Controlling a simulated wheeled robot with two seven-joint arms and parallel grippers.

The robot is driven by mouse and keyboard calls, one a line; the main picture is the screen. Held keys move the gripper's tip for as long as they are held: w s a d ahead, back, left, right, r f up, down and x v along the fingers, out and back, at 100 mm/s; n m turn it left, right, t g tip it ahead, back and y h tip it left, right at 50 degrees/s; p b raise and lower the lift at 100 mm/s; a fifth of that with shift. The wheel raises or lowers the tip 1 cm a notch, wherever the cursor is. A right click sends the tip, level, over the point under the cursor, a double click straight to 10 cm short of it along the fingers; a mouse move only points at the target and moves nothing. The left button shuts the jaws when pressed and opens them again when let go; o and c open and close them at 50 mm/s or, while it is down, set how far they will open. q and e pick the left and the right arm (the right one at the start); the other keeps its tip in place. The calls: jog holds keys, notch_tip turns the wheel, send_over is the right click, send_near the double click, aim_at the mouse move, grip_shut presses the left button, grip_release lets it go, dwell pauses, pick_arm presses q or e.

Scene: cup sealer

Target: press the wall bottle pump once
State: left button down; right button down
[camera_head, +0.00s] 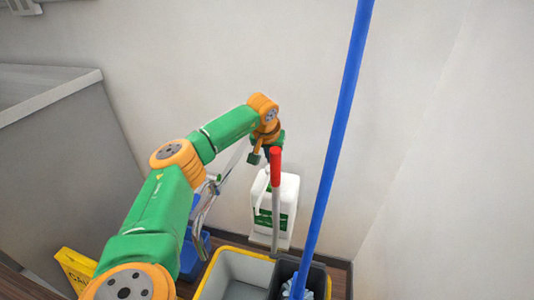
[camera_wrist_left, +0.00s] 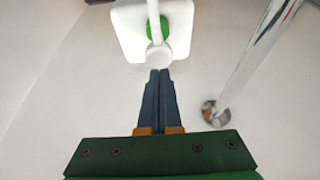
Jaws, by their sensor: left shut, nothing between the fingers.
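The white wall bottle (camera_head: 290,188) with a green label is low against the back wall, partly behind a red-topped pole. In the left wrist view its white body (camera_wrist_left: 128,38) shows at the top, with a green collar (camera_wrist_left: 167,27) and a white pump (camera_wrist_left: 158,56). My left gripper (camera_wrist_left: 160,73) is shut and empty. Its fingertips appear right at the pump's rounded end in that view; I cannot tell whether they touch. In the head view my left arm reaches to just above the bottle, and its fingers are largely hidden. My right gripper is not in view.
The red-topped pole (camera_head: 276,200) stands in front of the bottle. A tall blue pole (camera_head: 335,145) rises to its right. A yellow-rimmed grey bucket (camera_head: 238,265), a dark bin (camera_head: 318,280) and a yellow caution sign (camera_head: 74,268) are below. A grey cabinet (camera_head: 60,150) stands left.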

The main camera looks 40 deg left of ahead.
pick_arm(q)
jog(key=shift+f, duration=0.1)
dwell(0.5)
jog(key=shift+s+f+b, duration=0.1)
jog(key=shift+f+b, duration=0.65)
jog(key=shift+f, duration=0.85)
notch_tip(320, 180, up, 3)
jog(key=p, duration=0.4)
jog(key=shift+r, duration=0.15)
